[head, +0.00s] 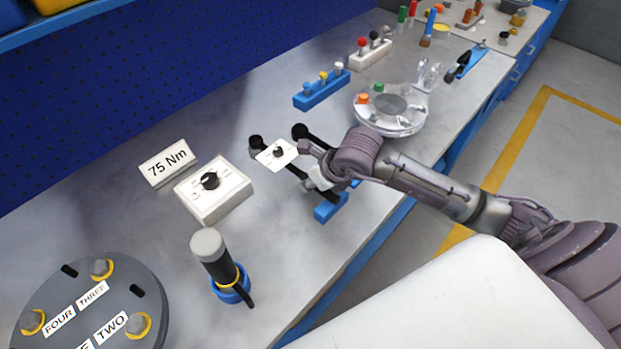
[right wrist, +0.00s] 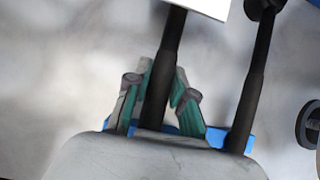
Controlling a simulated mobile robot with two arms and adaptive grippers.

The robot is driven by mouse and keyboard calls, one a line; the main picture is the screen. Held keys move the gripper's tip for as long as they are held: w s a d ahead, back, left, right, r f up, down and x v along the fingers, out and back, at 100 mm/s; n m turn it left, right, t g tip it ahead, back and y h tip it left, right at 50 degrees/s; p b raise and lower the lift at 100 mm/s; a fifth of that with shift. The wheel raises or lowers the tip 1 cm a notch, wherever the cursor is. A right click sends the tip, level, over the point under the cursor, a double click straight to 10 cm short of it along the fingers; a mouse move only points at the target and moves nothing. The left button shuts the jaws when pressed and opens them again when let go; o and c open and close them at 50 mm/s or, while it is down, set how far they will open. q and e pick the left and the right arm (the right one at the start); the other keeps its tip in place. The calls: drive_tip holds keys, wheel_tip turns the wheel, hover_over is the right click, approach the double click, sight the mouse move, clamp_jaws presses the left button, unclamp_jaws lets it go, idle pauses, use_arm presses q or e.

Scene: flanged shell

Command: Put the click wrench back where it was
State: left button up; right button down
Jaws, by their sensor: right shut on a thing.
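The click wrench, a black bar with a white dial card (head: 276,152) near its head, is in my right gripper (head: 317,178). In the right wrist view, the fingers (right wrist: 160,105) close around its black shaft (right wrist: 167,62), and the white card shows at the top edge. A blue rest (head: 330,207) lies at the handle end; whether the wrench touches it I cannot tell. A second black wrench (head: 300,131) lies alongside, partly hidden by my gripper; its shaft (right wrist: 256,85) is apart from the fingers. My left gripper is not in view.
A white dial box (head: 213,192) and a "75 Nm" sign (head: 168,163) stand left of the wrenches. A grey-capped tool (head: 213,255) stands in a blue ring nearer. A clear flanged shell (head: 390,125) and blue socket rack (head: 321,91) stand beyond. A grey numbered disc (head: 60,280) is lower left.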

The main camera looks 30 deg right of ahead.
drive_tip(key=shift+r, duration=0.1)
drive_tip(key=c, duration=1)
unclamp_jaws()
drive_tip(key=b+v, duration=0.1)
drive_tip(key=v, duration=1.1)
drive_tip(key=shift+s, duration=0.1)
